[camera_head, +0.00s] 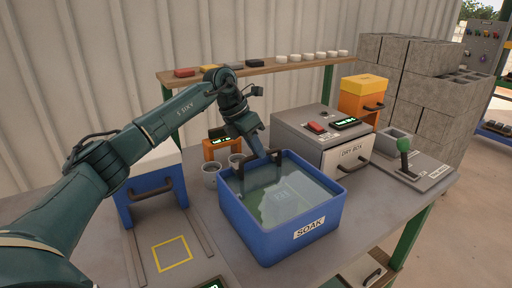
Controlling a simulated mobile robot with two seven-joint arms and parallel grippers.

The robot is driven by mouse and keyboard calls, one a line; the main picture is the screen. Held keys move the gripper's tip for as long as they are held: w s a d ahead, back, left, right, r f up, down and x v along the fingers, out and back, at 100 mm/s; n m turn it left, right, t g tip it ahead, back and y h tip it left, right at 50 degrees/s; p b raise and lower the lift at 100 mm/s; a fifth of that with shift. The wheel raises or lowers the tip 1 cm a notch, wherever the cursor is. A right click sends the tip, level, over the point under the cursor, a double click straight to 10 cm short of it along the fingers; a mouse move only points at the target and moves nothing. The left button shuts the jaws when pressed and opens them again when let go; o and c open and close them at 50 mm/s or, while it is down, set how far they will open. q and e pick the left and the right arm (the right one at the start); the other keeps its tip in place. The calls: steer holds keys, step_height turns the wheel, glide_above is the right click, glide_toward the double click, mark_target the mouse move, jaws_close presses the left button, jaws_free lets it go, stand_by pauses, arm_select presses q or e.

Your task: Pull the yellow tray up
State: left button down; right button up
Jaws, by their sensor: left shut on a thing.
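My left gripper (260,160) reaches down at the far left rim of the blue SOAK tub (277,244). It is shut on a dark handle-like bar there; the fingers and the bar blend together, so the exact hold is hard to see. The tub holds water, and a grey-green flat shape (282,204) shows blurred under the surface. I cannot make out a yellow tray in the tub. My right gripper is not in view.
A blue box with a dark handle (150,198) stands left. A yellow square outline (172,254) marks clear table.

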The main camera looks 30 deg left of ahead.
arm_select(q)
steer(key=shift+r, duration=0.1)
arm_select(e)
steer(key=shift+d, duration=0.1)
